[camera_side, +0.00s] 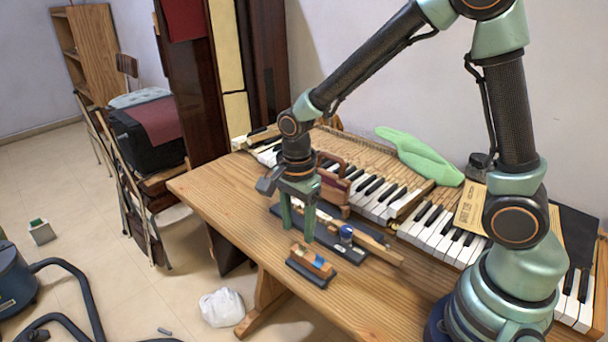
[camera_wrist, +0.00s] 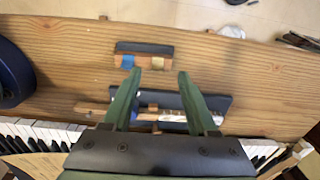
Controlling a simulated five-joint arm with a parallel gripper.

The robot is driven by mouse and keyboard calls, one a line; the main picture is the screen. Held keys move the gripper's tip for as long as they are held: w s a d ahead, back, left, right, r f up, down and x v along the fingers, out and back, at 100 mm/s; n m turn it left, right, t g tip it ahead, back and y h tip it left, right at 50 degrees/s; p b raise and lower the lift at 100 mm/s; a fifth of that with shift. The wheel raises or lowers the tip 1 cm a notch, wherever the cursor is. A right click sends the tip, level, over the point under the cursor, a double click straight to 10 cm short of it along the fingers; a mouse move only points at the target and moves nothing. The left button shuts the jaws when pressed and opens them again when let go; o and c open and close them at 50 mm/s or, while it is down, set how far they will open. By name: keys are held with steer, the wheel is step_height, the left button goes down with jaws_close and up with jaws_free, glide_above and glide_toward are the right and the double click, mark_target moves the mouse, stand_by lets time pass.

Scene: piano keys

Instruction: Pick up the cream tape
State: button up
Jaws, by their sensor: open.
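A small wooden block on a dark base (camera_side: 312,264) stands near the front edge of the table, with a blue piece and a pale piece on it. In the wrist view a blue piece (camera_wrist: 128,61) sits at its left, and a small cream piece (camera_wrist: 158,63), which looks like the cream tape, at its right. My gripper (camera_wrist: 154,76) is open, its green fingers pointing down with nothing seen held between them. In the side view my gripper (camera_side: 297,234) hangs over the dark tray behind the block. The gap between fingertips and table is hard to judge.
A dark tray (camera_wrist: 215,103) with wooden strips lies between the block and the piano keys (camera_side: 435,226). A small blue round item (camera_side: 346,232) sits on it. A wooden-handled tool (camera_side: 336,184) stands behind my gripper. The wooden table (camera_side: 225,200) is clear at left.

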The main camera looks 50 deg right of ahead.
mark_target(302, 249)
steer(key=f, duration=0.2)
steer(key=d+f, duration=0.1)
steer(key=shift+s+f, duration=0.2)
steer(key=shift+f, duration=0.15)
steer(key=shift+a+f, duration=0.1)
steer(key=shift+f, duration=0.4)
jaws_close()
